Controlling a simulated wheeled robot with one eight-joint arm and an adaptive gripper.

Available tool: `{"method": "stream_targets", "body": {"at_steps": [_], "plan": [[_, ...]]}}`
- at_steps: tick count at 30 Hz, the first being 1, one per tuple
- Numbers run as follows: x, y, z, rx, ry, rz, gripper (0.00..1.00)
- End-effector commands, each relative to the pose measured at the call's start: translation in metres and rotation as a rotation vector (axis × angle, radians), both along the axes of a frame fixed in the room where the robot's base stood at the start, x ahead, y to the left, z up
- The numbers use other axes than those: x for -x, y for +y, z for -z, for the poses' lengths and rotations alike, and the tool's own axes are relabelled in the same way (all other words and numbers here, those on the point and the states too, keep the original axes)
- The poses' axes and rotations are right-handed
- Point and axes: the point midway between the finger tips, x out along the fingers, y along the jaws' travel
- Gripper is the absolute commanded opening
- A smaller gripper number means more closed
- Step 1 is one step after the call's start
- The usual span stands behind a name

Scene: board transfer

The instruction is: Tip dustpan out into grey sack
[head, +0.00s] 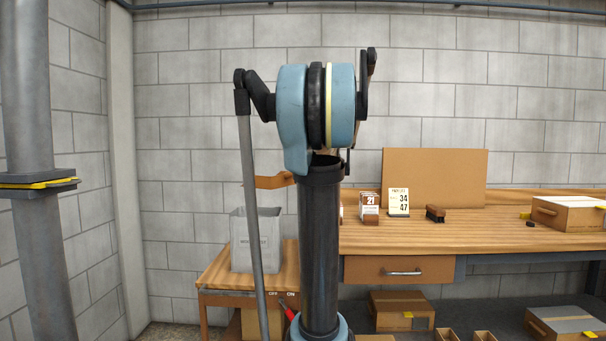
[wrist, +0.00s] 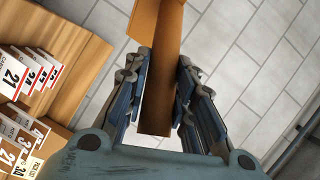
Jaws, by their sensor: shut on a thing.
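An orange-brown dustpan (wrist: 162,85) runs up between the fingers of my gripper (wrist: 160,68) in the wrist view, and the gripper is shut on it. The upper end of the dustpan leaves the top of that view. In the head view, part of the dustpan (head: 268,181) sticks out left of my arm, higher than the grey sack. My gripper is hidden behind my arm there. The open-topped grey sack (head: 256,243) stands upright on a low wooden side table. My arm link crosses its front. I cannot see inside the sack or what the dustpan holds.
The wooden workbench (head: 480,226) carries numbered cards (head: 369,204), a dark brush (head: 435,213) and a cardboard box (head: 568,213). The cards (wrist: 20,75) also show at left in the wrist view. A grey pillar (head: 35,120) stands far left. More boxes (head: 402,309) lie under the bench.

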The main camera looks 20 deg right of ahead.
Motion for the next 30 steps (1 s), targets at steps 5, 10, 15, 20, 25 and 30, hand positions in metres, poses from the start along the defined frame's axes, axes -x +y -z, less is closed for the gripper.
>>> {"method": "stream_targets", "body": {"at_steps": [5, 10, 15, 20, 25, 30], "plan": [[-0.002, 0.002, -0.003, 0.012, 0.014, -0.001, 0.0], [-0.008, 0.007, -0.011, 0.048, 0.055, -0.004, 0.0], [-0.014, 0.013, -0.023, 0.094, 0.105, -0.003, 0.0], [-0.02, 0.018, -0.033, 0.138, 0.154, -0.003, 0.0], [-0.026, 0.023, -0.043, 0.184, 0.205, -0.004, 0.0], [-0.032, 0.028, -0.055, 0.231, 0.255, -0.001, 0.0]]}}
